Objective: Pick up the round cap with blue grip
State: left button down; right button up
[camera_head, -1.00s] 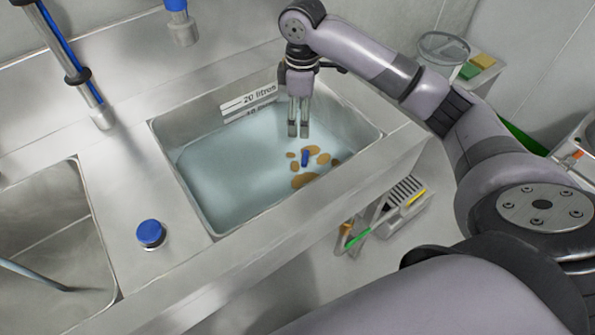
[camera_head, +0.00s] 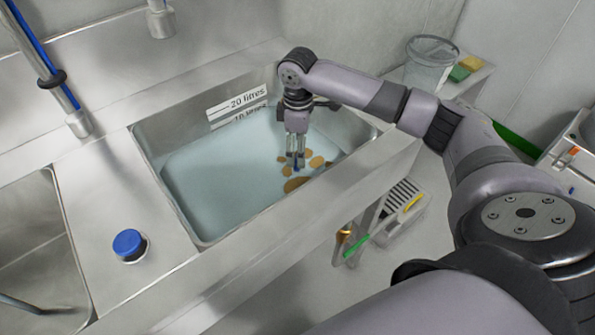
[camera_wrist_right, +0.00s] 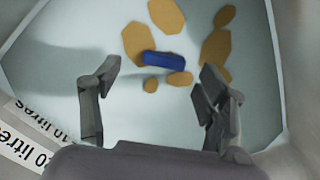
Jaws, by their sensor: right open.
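My right gripper (camera_head: 295,164) reaches down into the filled sink, open. In the right wrist view its fingers (camera_wrist_right: 158,82) are spread wide with nothing between the tips. A small blue grip bar (camera_wrist_right: 164,60) lies just beyond the fingertips, among brown patches. It is mostly hidden by the fingers in the head view. I cannot make out a round cap under the bar. A separate round blue-topped piece (camera_head: 129,244) stands on the steel counter left of the sink, far from the gripper. My left gripper is not in view.
Steel walls and a rim (camera_head: 186,236) surround the water around my right gripper. Brown patches (camera_head: 294,185) lie in the sink's right part. A litre scale label (camera_head: 240,103) is on the back wall.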

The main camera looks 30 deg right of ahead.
jog(key=f, duration=0.5)
jog(key=shift+s+a+f, duration=0.15)
jog(key=shift+s+f, duration=0.05)
jog(key=shift+f, duration=0.15)
jog(key=shift+c, duration=0.5)
grip_shut()
